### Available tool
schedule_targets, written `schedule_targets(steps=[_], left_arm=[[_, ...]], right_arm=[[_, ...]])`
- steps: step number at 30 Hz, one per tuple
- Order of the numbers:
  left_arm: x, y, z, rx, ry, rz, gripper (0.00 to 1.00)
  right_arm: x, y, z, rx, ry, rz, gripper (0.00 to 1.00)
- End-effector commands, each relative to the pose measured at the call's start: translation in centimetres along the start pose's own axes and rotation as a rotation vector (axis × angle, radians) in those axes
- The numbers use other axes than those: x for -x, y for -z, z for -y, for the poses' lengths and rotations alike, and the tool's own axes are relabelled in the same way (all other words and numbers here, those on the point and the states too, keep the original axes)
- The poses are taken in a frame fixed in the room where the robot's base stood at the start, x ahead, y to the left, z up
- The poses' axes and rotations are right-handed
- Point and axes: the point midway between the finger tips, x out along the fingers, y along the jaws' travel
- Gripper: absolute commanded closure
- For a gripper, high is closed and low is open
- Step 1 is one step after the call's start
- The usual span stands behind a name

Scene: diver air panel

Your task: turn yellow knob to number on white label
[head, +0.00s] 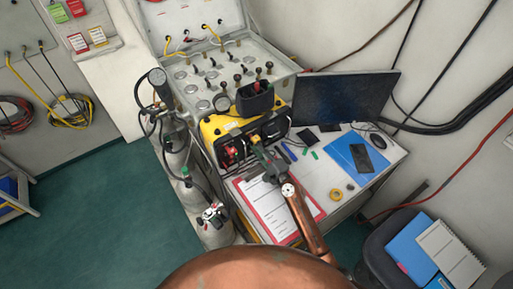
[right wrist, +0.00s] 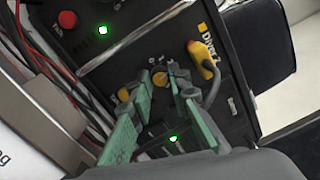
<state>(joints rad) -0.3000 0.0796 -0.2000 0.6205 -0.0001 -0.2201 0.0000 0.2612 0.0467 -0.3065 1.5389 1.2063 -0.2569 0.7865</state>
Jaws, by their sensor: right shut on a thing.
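The yellow knob (right wrist: 160,77) is on the black front panel (right wrist: 150,45) of the yellow-cased unit (head: 210,129). My right gripper (right wrist: 158,88) has its green fingers on either side of this knob, shut on it. In the head view my right gripper (head: 257,147) reaches the front of the unit and hides the knob. I cannot make out a number on a white label or the knob's pointer. My left gripper is not in view.
A yellow plug (right wrist: 200,58) with a grey cable is close right of the fingers. A red button (right wrist: 67,19) is at upper left. A red clipboard (head: 246,198) lies in front of the unit. A monitor (head: 343,97) stands to the right.

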Motion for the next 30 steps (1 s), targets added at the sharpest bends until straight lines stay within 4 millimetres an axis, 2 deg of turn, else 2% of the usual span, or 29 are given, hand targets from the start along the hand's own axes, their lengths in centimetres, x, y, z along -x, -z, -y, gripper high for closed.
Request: schedule_targets(steps=[2, 3, 10, 21, 26, 30], left_arm=[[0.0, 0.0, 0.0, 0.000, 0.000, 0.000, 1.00], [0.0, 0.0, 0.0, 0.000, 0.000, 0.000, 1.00], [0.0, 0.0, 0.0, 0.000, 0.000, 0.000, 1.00], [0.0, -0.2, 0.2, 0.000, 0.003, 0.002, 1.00], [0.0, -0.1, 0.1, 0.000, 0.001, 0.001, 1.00], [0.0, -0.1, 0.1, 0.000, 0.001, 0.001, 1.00]], right_arm=[[0.1, 0.1, -0.2, 0.000, -0.003, -0.001, 1.00], [0.1, 0.1, -0.2, 0.000, -0.003, -0.001, 0.82], [0.0, 0.0, -0.1, 0.001, -0.002, 0.000, 0.66], [0.6, 0.1, -0.1, 0.002, -0.001, -0.001, 0.65], [3.1, 0.1, -0.2, 0.003, -0.002, -0.003, 0.65], [6.1, 0.1, -0.2, 0.003, -0.003, -0.002, 0.65]])
